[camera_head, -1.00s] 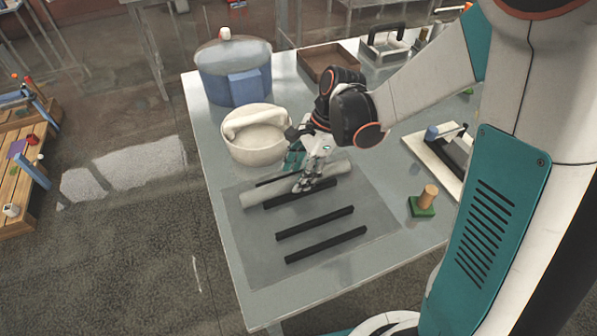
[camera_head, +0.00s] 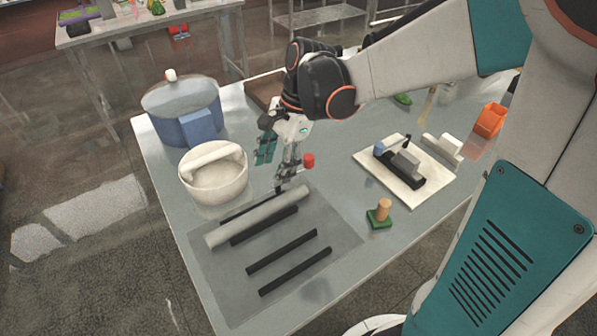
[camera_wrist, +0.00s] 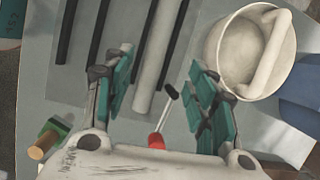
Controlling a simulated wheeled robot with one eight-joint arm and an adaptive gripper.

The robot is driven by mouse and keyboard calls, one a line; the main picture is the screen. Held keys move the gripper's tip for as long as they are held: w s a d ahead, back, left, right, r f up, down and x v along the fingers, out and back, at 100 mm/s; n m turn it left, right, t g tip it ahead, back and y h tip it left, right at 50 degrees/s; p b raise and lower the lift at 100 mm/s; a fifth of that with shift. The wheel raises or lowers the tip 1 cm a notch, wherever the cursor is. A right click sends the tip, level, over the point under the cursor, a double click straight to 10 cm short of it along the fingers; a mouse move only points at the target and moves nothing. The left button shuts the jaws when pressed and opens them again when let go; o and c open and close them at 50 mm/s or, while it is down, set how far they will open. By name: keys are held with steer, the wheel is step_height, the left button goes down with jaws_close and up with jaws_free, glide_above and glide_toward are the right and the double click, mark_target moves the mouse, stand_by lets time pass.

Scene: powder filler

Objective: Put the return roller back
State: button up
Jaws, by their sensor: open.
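The return roller, a long light-grey cylinder (camera_head: 258,217), lies on a grey mat (camera_head: 222,284) among parallel black bars (camera_head: 282,251). It also shows in the wrist view as a pale bar (camera_wrist: 158,45) running up from between my fingers. My gripper (camera_head: 279,174) is above the table near the roller's far end. In the wrist view my gripper (camera_wrist: 161,66) is open, with one teal-padded finger on each side of the roller's line and nothing between them held. I cannot tell exactly how the roller rests on the bars.
A white bowl with a thick bar across it (camera_head: 214,180) stands left of my gripper. A blue pot (camera_head: 183,112) is behind it. A red-topped tool (camera_head: 308,160) is close to my gripper. A green-based wooden peg (camera_head: 380,214) and white board (camera_head: 433,182) are right.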

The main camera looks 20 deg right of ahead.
steer(key=s+d+r+n+t+h, duration=0.2)
steer(key=s+r+n+t, duration=0.1)
steer(key=s+n, duration=0.3)
steer(key=s+d+r+n+t+h, duration=0.2)
steer(key=s+d+r+n+t, duration=0.1)
steer(key=s+n, duration=0.3)
steer(key=n+t, duration=0.1)
steer(key=n, duration=0.1)
steer(key=shift+s+r+n, duration=0.3)
steer(key=shift+r, duration=0.05)
